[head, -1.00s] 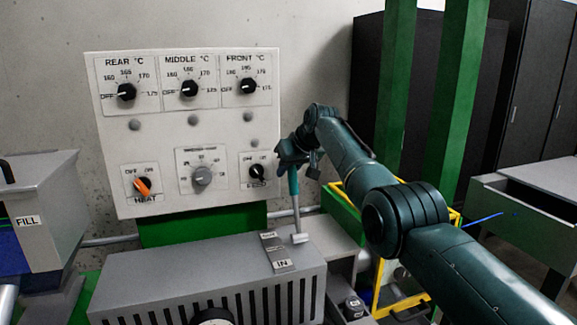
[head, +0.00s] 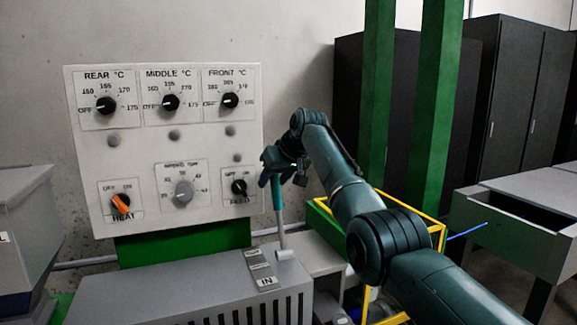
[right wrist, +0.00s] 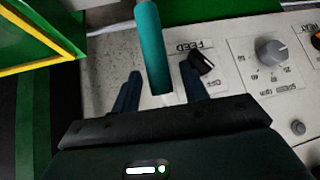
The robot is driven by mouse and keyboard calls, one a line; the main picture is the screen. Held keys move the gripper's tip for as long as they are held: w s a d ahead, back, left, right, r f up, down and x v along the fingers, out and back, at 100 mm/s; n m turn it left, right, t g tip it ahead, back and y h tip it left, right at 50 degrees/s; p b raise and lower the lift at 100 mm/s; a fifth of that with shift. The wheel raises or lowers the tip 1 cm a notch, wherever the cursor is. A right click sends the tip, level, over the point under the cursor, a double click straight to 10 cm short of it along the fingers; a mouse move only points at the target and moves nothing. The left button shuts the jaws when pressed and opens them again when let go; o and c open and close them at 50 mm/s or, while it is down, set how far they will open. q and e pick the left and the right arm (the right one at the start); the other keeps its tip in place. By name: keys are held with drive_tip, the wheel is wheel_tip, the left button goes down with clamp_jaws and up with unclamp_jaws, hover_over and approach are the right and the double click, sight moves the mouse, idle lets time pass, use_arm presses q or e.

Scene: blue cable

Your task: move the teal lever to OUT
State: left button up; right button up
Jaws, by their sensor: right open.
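The teal lever (head: 278,200) stands nearly upright on a pale shaft at the right end of the grey slotted housing. A plate beside its foot carries an IN label (head: 265,282); the far label is too small to read. My right gripper (head: 274,172) is at the top of the lever in the head view. In the right wrist view its two fingers are apart, and the teal lever (right wrist: 153,50) appears in the gap between them. I cannot tell whether either finger touches it. My left gripper is not in view.
The white control panel (head: 160,140) with several knobs stands close behind the lever. A yellow-edged green frame (head: 325,215) and green posts (head: 433,110) are to the right. The grey housing (head: 190,285) fills the front.

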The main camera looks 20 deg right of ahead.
use_arm(q)
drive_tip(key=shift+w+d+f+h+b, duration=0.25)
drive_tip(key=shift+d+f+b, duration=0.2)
drive_tip(key=shift+b, duration=0.7)
use_arm(e)
drive_tip(key=v, duration=1.1)
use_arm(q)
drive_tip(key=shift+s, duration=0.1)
